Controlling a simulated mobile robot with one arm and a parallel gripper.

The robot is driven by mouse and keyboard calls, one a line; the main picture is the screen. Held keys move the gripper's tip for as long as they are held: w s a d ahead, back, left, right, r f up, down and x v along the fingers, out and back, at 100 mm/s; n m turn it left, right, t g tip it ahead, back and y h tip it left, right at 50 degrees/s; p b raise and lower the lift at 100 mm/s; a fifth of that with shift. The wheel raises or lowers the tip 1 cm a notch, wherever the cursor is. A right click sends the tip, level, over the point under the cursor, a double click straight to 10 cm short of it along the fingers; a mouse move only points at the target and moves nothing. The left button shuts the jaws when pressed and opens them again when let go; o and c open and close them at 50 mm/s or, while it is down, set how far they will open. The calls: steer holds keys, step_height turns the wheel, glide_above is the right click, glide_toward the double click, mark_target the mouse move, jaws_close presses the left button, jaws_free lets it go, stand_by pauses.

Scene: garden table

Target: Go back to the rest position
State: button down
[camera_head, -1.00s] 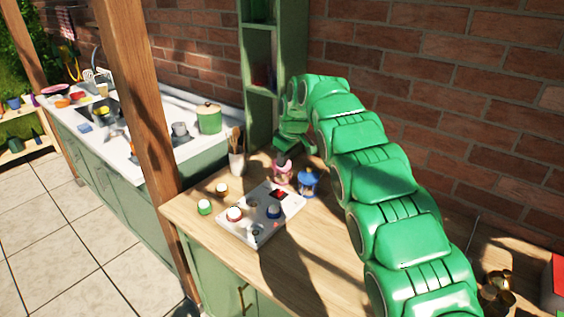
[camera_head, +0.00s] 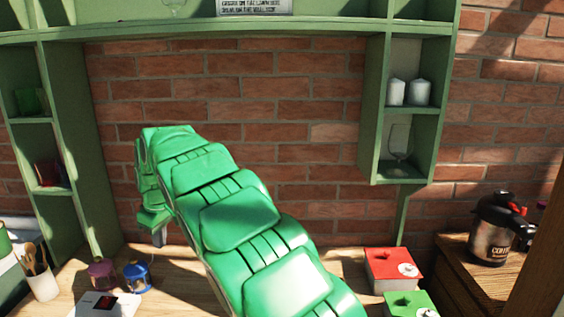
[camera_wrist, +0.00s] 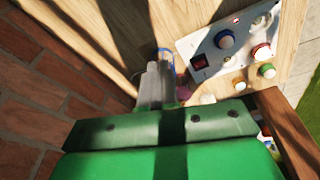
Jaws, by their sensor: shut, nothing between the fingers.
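My green arm reaches up and left across the head view, in front of the brick wall. My gripper (camera_head: 159,236) hangs at its end above the wooden table (camera_head: 215,293), near the pink-lidded jar (camera_head: 101,273) and the blue-lidded jar (camera_head: 137,275). In the wrist view my gripper (camera_wrist: 155,82) is shut and empty, with its fingers pointing down at the table top. The blue jar (camera_wrist: 164,53) shows just past the fingertips, and the pink jar (camera_wrist: 183,88) is partly hidden beside them.
A white panel (camera_wrist: 208,76) with colored round pieces lies by the jars. A utensil cup (camera_head: 42,284) stands at left. A red box (camera_head: 392,268) and a green box (camera_head: 410,305) are at right, with a coffee pot (camera_head: 492,230) beyond. Green shelves (camera_head: 374,110) flank the wall.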

steer(key=s+d+r+m+h, duration=0.1)
steer(key=s+d+r+m, duration=0.2)
steer(key=d, duration=0.8)
steer(key=s+d+r+m, duration=0.15)
steer(key=s+d, duration=0.35)
steer(key=d, duration=0.6)
steer(key=s+d+r+m+h, duration=0.1)
steer(key=s+d+m, duration=0.25)
steer(key=d, duration=0.75)
steer(key=s+d+f+m+g, duration=0.1)
steer(key=s+d, duration=0.4)
steer(key=s, duration=0.5)
steer(key=s+d+f+m+g, duration=0.1)
steer(key=s+d+f+m, duration=0.2)
steer(key=s, duration=0.7)
steer(key=s+d+f+m, duration=0.2)
steer(key=s+d, duration=0.5)
steer(key=s, duration=0.3)
steer(key=shift+s+f+g, duration=0.3)
steer(key=shift+f+g, duration=0.1)
